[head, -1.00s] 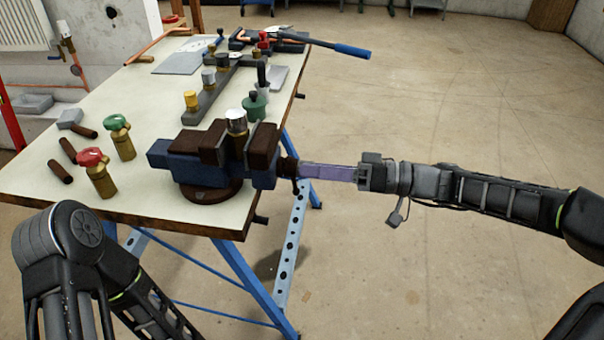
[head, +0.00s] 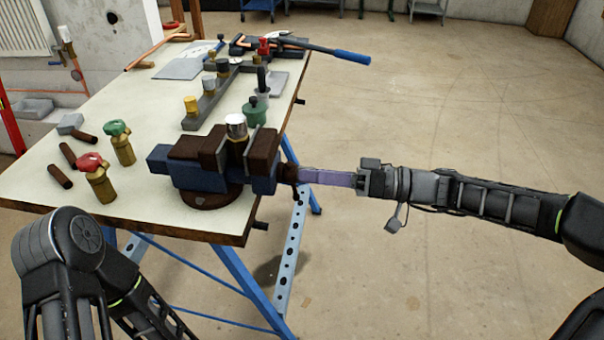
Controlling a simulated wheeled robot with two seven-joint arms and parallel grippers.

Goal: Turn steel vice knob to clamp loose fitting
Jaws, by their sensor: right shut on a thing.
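The blue and brown bench vice (head: 215,175) stands at the near right corner of the workbench. A fitting with a silver top (head: 236,126) stands upright between its jaws; whether both jaws touch it I cannot tell. The dark vice knob (head: 288,172) sticks out at the vice's right end, with a short piece hanging below it. My right gripper (head: 300,176) reaches in from the right, beyond the bench edge, with its pale purple fingers shut on the knob. They partly hide it. My left arm shows at lower left, but its gripper is out of view.
On the workbench (head: 40,188), a red-topped valve (head: 98,180) and a green-topped valve (head: 121,145) stand left of the vice. A rack of fittings (head: 208,102) and a green piece (head: 255,112) stand behind. The floor to the right is clear.

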